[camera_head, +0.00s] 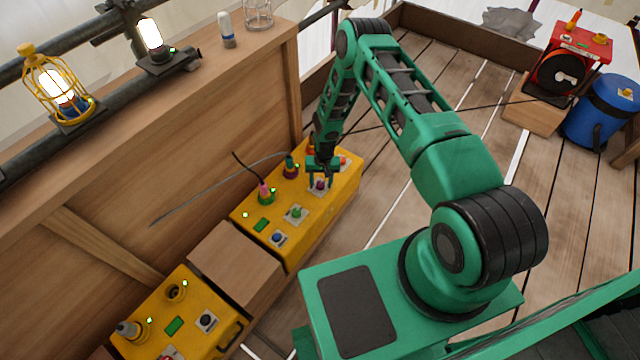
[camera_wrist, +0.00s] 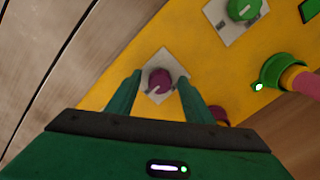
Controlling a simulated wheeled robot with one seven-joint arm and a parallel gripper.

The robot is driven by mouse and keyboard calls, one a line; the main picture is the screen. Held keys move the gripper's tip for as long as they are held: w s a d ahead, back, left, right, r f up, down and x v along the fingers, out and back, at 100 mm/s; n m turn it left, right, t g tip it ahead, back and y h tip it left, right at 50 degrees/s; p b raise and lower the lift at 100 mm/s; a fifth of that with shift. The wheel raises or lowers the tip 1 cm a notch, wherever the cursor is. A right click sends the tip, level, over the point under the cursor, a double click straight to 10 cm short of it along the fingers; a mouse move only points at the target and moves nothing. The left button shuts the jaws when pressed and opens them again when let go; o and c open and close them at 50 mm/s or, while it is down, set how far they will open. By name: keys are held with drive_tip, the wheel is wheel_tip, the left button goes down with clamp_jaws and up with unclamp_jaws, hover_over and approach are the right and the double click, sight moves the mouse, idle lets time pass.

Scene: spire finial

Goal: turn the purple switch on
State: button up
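The purple switch (camera_wrist: 161,81) is a round knob with a pale pointer line, on a light square plate on a yellow box (camera_head: 336,209). In the head view the purple knob (camera_head: 320,184) shows just below my gripper (camera_head: 321,172). In the wrist view my gripper (camera_wrist: 161,88) has its two green fingers apart, one on each side of the purple knob. I cannot tell whether the fingers touch it or are still above it. The knob's pointer line is tilted; its on or off marking is not legible.
A green knob (camera_head: 296,213) and a blue knob (camera_head: 278,237) sit on the same box. Plugs (camera_head: 265,192) and a cable stand along its back edge, near a wooden wall (camera_head: 150,190). A second yellow box (camera_head: 190,306) lies at lower left. Two lamps glow above the wall.

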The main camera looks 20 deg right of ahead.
sight(322, 184)
wheel_tip(322, 184, up, 11)
drive_tip(key=shift+d+f, duration=0.15)
drive_tip(key=shift+d, duration=0.1)
idle(0.4)
idle(0.4)
